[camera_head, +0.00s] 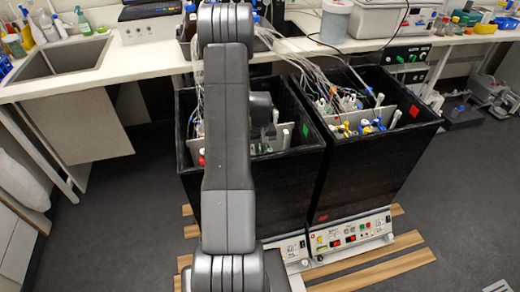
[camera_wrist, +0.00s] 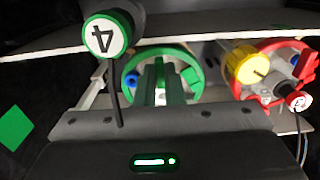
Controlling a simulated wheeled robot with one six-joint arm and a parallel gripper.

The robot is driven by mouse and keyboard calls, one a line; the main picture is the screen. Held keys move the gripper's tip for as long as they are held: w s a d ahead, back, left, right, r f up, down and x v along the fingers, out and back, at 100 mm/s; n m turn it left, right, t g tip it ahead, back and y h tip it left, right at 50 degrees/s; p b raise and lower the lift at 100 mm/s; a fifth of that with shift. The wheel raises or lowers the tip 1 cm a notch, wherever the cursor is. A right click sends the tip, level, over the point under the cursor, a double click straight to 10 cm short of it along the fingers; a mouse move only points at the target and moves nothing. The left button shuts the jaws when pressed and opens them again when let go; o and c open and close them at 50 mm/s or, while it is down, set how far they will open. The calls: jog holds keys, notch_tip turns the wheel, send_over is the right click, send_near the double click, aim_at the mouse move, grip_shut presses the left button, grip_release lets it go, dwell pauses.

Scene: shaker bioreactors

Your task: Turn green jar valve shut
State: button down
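The green jar's round green lid rim (camera_wrist: 195,76) shows in the middle of the wrist view, with a blue cap on its left side. A knob marked 4 with a green rim (camera_wrist: 107,35) stands on a thin dark rod left of it. Dark, green-tinted upright bars stand before the lid's middle and hide the valve area; I cannot separate finger from valve there. My gripper (camera_wrist: 161,82) points at the lid, its body filling the bottom of the view. Whether it touches or grips anything is unclear. In the head view my arm hides most of the left box's inside.
A red-rimmed jar (camera_wrist: 262,47) with a yellow cap sits right of the green one. A pale shelf edge crosses above both. In the head view, two black boxes (camera_head: 315,170) (camera_head: 375,150) stand side by side, with tubes rising from them. The bench (camera_head: 120,62) runs behind.

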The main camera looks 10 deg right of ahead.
jog(key=shift+m+b, duration=0.3)
jog(key=shift+b, duration=0.05)
jog(key=m+b, duration=0.2)
jog(key=m, duration=0.1)
jog(key=shift+f+m+b, duration=0.15)
jog(key=shift+m+b, duration=0.15)
jog(key=shift+m, duration=0.1)
jog(key=m+b, duration=0.2)
jog(key=m, duration=0.4)
jog(key=shift+w+a+b, duration=0.1)
jog(key=shift+a+b, duration=0.05)
jog(key=shift+b, duration=0.2)
jog(key=m+b, duration=0.1)
jog(key=m, duration=0.2)
jog(key=shift+m, duration=0.4)
jog(key=shift+w+m+b, duration=0.1)
jog(key=shift+m+b, duration=0.2)
jog(key=shift+m, duration=1.5)
jog(key=shift+r, duration=0.2)
jog(key=c, duration=1.5)
grip_release()
